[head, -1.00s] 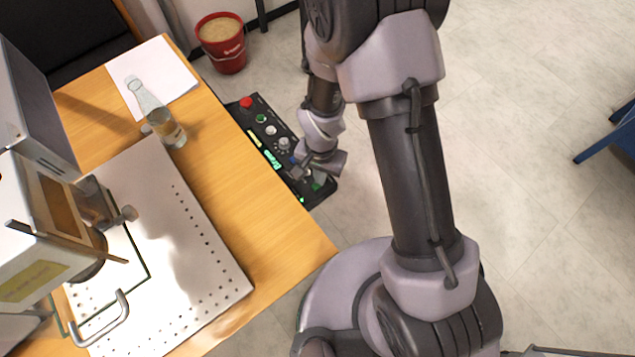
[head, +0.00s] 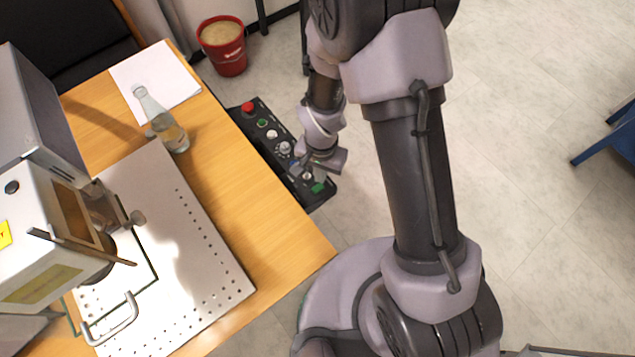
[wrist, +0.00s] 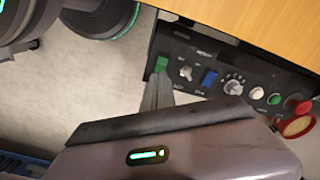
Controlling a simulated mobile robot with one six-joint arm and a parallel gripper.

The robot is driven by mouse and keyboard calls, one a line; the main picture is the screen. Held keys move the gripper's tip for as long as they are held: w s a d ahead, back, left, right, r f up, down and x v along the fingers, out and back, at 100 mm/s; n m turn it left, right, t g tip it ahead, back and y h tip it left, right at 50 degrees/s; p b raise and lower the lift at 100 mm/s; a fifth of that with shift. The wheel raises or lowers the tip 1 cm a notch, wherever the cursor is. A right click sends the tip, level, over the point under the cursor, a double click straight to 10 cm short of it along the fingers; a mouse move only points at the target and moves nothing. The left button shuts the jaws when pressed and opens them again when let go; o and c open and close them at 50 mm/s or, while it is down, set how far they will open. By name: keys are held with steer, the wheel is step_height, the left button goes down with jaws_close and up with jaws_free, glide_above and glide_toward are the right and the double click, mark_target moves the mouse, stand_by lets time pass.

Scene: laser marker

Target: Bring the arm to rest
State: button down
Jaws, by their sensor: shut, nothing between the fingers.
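My gripper (head: 303,170) is shut and empty, low over the near end of the black control panel (head: 240,121) at the table's edge. In the wrist view its closed fingertips (wrist: 159,88) point at the panel close to a green switch (wrist: 161,63). I cannot tell whether they touch it. A grey toggle, a blue switch (wrist: 209,77), a round dial (wrist: 233,86) and a red button (wrist: 299,105) line the panel. My arm is bent, with its forearm reaching down to the panel.
The wooden table (head: 262,212) carries the laser marker (head: 35,215), a perforated metal plate (head: 172,262), a glass bottle (head: 166,124) and white paper (head: 180,72). A red bucket (head: 225,62) stands on the floor behind. The floor at right is open, with a blue object (head: 608,143) at its edge.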

step_height(320, 180, up, 3)
steer(key=shift+f+p, duration=0.1)
steer(key=shift+p, duration=0.65)
steer(key=d+r+t, duration=0.2)
steer(key=d+r, duration=0.1)
steer(key=r, duration=1.4)
steer(key=s+d+r+t+y, duration=0.1)
steer(key=s+d+r+t, duration=0.1)
steer(key=s+r, duration=0.3)
steer(key=s+d+r+t+y, duration=0.1)
steer(key=s+r, duration=0.5)
steer(key=r, duration=0.4)
steer(key=shift+s+d+r+n+t, duration=0.15)
steer(key=shift+d+n+t, duration=0.2)
steer(key=shift+n+t, duration=0.05)
